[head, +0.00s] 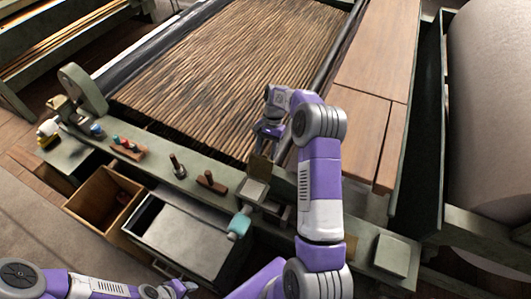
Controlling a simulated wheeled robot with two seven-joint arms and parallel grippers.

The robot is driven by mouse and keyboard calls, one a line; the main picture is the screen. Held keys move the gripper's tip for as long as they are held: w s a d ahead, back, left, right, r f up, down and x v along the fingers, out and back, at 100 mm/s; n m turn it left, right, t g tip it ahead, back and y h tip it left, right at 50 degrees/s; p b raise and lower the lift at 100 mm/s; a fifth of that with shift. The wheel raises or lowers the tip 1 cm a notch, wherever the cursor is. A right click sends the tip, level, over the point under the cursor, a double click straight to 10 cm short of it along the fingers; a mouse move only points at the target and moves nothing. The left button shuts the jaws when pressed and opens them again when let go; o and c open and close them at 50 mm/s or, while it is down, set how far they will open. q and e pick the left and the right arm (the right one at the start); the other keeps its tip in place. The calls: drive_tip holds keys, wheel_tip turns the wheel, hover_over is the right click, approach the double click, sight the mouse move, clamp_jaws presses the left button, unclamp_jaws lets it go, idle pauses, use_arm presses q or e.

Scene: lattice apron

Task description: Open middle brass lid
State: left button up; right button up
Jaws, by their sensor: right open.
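My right gripper (268,132) is open above the near edge of the slatted bed, just beyond the green bench rail. Just below it, a small brownish-brass plate (260,168) stands up at the back of a pale square box (253,190) on the rail; it looks like a raised lid, but I cannot tell for sure. Whether the gripper touches the plate is unclear. A second pale square block (392,254) sits at the rail's right end. A brownish piece (351,246) shows partly behind my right arm. My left gripper (182,288) is low at the bottom edge, its fingers too small to read.
The rail holds a dark peg (177,166), a brown wooden block (211,182) and a rack with coloured pieces (128,147). A teal-ended handle (239,223) juts from the front. An open wooden drawer (80,208) and a grey-topped drawer (180,240) stick out below.

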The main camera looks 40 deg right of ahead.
drive_tip(key=shift+s+a+f, duration=0.15)
drive_tip(key=shift+a+f, duration=0.1)
drive_tip(key=shift+f, duration=0.35)
clamp_jaws()
